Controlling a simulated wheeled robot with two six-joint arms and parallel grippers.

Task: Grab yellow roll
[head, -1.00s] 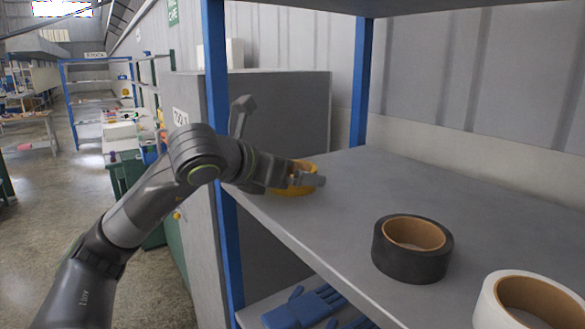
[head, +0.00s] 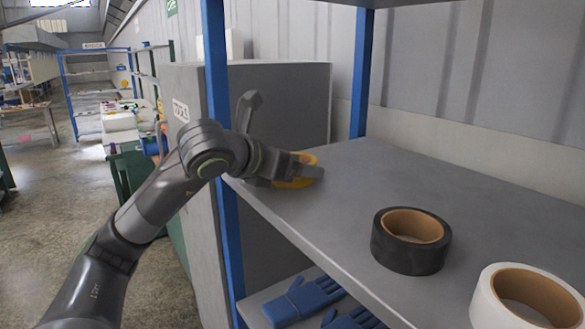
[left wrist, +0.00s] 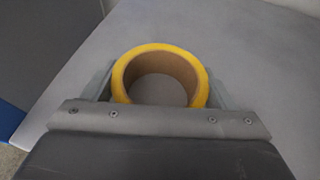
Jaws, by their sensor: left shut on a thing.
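The yellow roll (head: 308,158) is a ring of yellow tape with a brown core, near the left end of the grey shelf (head: 330,215). My left gripper (head: 298,172) is around it, partly hiding it in the head view. In the left wrist view the yellow roll (left wrist: 160,49) sits between the two fingers (left wrist: 160,92), one on each side, and the gripper is shut on it. Its near side is hidden by the gripper body. I cannot tell whether the roll still touches the shelf. My right gripper is not in view.
A black roll (head: 390,250) and a white roll (head: 487,303) lie on the shelf to the right. Blue posts (head: 216,110) stand at the shelf's left end and back. Blue gloves (head: 303,300) lie on the lower shelf. The shelf's middle is clear.

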